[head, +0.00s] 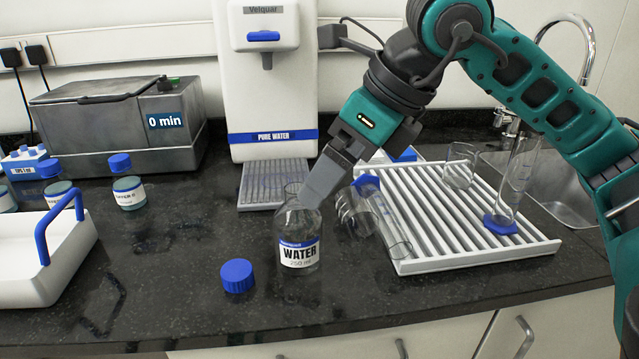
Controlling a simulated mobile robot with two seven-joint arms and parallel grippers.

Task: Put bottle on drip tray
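A clear glass bottle (299,256) labelled WATER stands upright and uncapped on the black counter. Its blue cap (237,275) lies apart on the counter to its left. The slatted grey drip tray (273,184) sits empty at the foot of the white Pure Water dispenser (266,100), behind the bottle. My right gripper (314,190) reaches down from the upper right to the bottle's neck. Its near finger covers part of the neck and shoulder, so I cannot tell whether it is shut on it. My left gripper is not in view.
A white drying rack (470,252) with several glass vessels stands right of the bottle. A metal water bath (120,125) stands at the back left. A white carrier with a blue handle (45,265) and small blue-capped bottles (128,190) are left. The counter's front edge is close.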

